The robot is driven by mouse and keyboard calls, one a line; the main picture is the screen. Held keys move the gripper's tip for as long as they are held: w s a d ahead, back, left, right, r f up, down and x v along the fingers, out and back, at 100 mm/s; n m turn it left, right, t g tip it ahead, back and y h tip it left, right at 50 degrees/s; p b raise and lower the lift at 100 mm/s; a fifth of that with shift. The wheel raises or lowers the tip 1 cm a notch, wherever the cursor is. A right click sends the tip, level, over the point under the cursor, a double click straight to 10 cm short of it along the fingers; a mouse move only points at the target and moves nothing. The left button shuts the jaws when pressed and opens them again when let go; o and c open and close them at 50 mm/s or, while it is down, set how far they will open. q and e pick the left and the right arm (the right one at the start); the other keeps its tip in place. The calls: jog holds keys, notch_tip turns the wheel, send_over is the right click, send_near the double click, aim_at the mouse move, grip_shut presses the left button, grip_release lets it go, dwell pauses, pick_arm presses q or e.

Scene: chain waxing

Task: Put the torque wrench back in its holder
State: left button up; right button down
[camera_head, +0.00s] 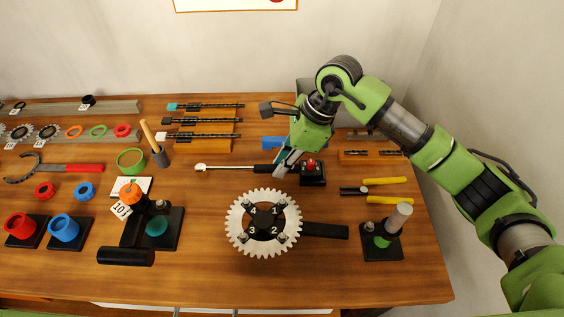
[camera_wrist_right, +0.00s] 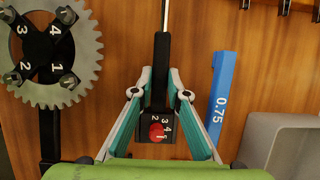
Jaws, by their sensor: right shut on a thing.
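The torque wrench (camera_head: 232,168) has a silver shaft, a light head at its left end and a black handle. My right gripper (camera_head: 283,163) is shut on the handle, with the shaft pointing left. In the right wrist view the black handle (camera_wrist_right: 161,72) runs between the fingertips (camera_wrist_right: 160,78). A black block with a red knob and white numbers (camera_head: 313,175) is just right of the gripper. In the wrist view this block (camera_wrist_right: 150,119) shows between the fingers at the handle's end; I cannot tell if they touch. No separate holder is identifiable. My left gripper is out of view.
A toothed chainring (camera_head: 237,208) on a black tool lies in front of the wrench. A blue gauge marked 0.75 (camera_wrist_right: 218,98) and a grey bin (camera_wrist_right: 272,128) lie near the gripper. Yellow-handled pliers (camera_head: 385,182) are to the right. Chain pieces (camera_head: 207,105) lie behind.

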jog(key=c, duration=1.9)
grip_release()
notch_tip(320, 180, up, 10)
